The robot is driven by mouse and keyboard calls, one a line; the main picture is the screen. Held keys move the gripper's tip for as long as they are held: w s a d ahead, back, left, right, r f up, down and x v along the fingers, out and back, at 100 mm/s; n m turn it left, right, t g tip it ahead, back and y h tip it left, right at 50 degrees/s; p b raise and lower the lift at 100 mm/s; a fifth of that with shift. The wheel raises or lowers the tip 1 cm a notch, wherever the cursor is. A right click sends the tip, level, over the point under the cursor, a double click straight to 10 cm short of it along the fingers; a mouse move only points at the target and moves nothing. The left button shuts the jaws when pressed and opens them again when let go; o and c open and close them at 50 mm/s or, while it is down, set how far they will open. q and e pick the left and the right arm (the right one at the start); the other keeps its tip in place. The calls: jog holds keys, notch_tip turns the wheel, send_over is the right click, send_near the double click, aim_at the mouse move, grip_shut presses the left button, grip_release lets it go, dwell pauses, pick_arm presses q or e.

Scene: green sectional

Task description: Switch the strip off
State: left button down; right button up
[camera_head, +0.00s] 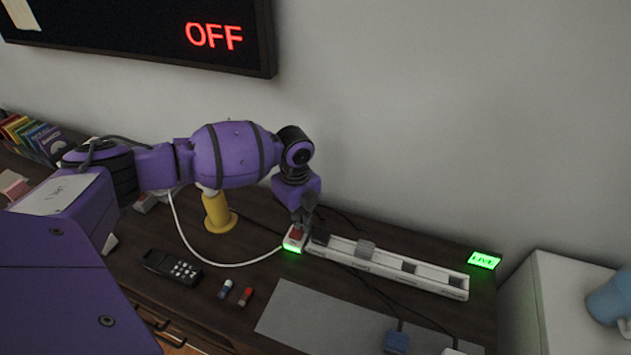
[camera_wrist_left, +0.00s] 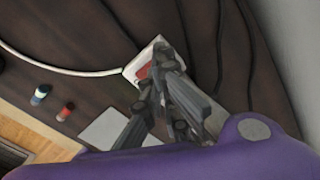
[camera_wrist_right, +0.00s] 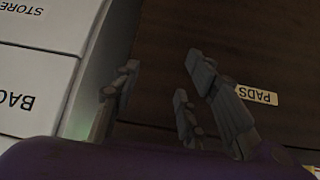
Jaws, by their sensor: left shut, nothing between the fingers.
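The white power strip (camera_head: 385,271) lies on the dark desk with plugs and cables along it. Its red rocker switch (camera_head: 296,233) is at the left end, beside a lit green light (camera_head: 292,250). A green sign (camera_head: 484,260) reading LIVE is lit beyond the strip's right end. My left gripper (camera_head: 303,220) is shut and empty, pointing down at the switch. In the left wrist view its fingertips (camera_wrist_left: 165,62) overlap the red switch (camera_wrist_left: 144,72) and partly hide it; I cannot tell whether they touch. My right gripper (camera_wrist_right: 165,85) is open and empty, seen only in the right wrist view.
A wall display (camera_head: 214,36) shows red OFF. A black handset (camera_head: 172,267), small red (camera_head: 246,296) and blue-white (camera_head: 225,289) items, a yellow holder (camera_head: 218,212) and a grey mat (camera_head: 315,325) are on the desk. A white cabinet (camera_head: 570,300) stands at right. A PADS label (camera_wrist_right: 257,95) shows near my right gripper.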

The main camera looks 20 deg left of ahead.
pick_arm(q)
jog(key=shift+f, duration=0.65)
pick_arm(e)
jog(key=shift+s+f, duration=0.2)
jog(key=shift+f, duration=0.1)
pick_arm(q)
jog(key=shift+r+p, duration=1.45)
jog(key=shift+r, duration=2.1)
pick_arm(e)
jog(key=w+r+t, duration=0.1)
jog(key=w+r, duration=0.3)
jog(key=r, duration=0.1)
jog(key=shift+r, duration=0.25)
jog(key=shift+r, duration=0.1)
